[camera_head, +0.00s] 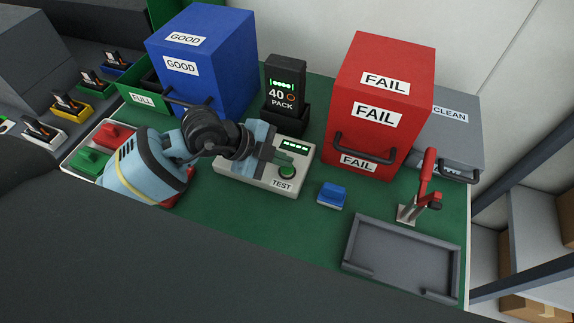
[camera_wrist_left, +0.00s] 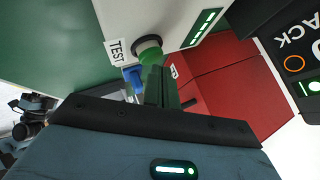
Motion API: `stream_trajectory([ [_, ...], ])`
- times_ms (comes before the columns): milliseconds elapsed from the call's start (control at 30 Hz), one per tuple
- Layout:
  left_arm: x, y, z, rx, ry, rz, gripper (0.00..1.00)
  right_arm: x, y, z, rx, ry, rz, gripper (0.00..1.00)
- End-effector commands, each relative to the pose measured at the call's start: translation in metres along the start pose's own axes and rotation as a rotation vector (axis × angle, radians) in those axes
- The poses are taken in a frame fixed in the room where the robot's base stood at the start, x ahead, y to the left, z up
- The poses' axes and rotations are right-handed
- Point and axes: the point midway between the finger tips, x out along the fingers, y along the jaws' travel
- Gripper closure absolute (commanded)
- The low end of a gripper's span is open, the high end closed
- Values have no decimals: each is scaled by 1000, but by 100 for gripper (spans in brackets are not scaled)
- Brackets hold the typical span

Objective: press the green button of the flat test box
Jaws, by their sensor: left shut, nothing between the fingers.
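The flat test box (camera_head: 235,178) is a pale box on the green bench, with a TEST label and lit green bars. Its round green button (camera_head: 288,173) sits in a dark ring beside the label. The button also shows in the left wrist view (camera_wrist_left: 150,54), just beyond my fingertips. My left gripper (camera_head: 284,160) is shut and empty, over the box at the button. In the wrist view its fingers (camera_wrist_left: 162,85) overlap the button's edge; I cannot tell whether they touch it. My right gripper is not in view.
A 40 PACK unit (camera_head: 285,88) stands behind the box, between a blue GOOD bin (camera_head: 225,60) and a red FAIL bin (camera_head: 345,85). A blue block (camera_head: 332,194), a red-handled clamp (camera_head: 426,180) and a grey tray (camera_head: 400,245) lie to the right. Bench in front is clear.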

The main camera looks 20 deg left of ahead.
Motion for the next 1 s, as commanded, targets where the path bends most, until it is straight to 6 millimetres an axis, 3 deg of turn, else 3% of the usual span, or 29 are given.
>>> stream_trajectory([
  [1000,5,3,3,1,0,-1,100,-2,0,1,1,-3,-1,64],
])
